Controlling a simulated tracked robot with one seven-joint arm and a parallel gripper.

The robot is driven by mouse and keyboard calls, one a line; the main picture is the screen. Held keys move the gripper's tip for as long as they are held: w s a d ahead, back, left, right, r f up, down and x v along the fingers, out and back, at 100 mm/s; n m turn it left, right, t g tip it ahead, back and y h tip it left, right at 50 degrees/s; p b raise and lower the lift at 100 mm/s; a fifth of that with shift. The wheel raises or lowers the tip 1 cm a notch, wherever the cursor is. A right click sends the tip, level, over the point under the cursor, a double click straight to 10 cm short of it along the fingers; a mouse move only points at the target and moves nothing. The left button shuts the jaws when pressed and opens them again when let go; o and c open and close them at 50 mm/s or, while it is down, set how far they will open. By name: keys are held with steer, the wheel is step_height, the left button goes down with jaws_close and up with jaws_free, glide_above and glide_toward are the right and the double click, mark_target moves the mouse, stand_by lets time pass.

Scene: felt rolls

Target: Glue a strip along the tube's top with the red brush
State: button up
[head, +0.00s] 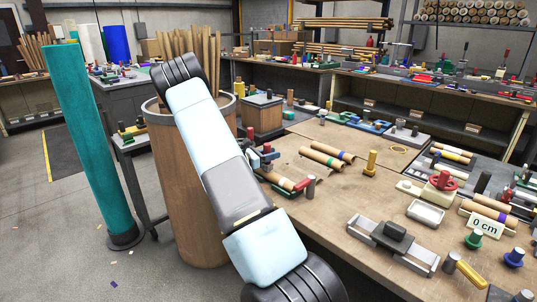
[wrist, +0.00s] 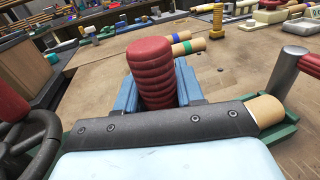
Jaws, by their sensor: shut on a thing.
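The red brush shows in the wrist view as a ribbed red handle (wrist: 150,72), standing upright between the blue fingers of my gripper (wrist: 158,96). My gripper is shut on it. The brush's bristles are hidden below. A tan cardboard tube (wrist: 266,111) lies under my gripper, mostly hidden by my wrist; one end shows at right over a green cradle (wrist: 287,132). In the head view my gripper (head: 266,158) is at the bench's left edge, just behind the tube (head: 281,181). I cannot tell whether the brush touches the tube.
A grey post (wrist: 286,74) with a red bar stands right of the tube. Two banded rolls (head: 325,157) lie behind. A yellow peg (head: 371,163), a red-topped pot (head: 440,182) and a white tray (head: 425,212) stand rightward. A wooden barrel (head: 185,190) stands left of the bench.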

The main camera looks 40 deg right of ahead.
steer(key=shift+s, duration=0.4)
steer(key=shift+s, duration=0.1)
steer(key=shift+s+d, duration=0.2)
steer(key=shift+s, duration=1.35)
steer(key=shift+f, duration=0.1)
steer(key=shift+s+f, duration=0.1)
steer(key=shift+s, duration=1.6)
steer(key=shift+w, duration=0.3)
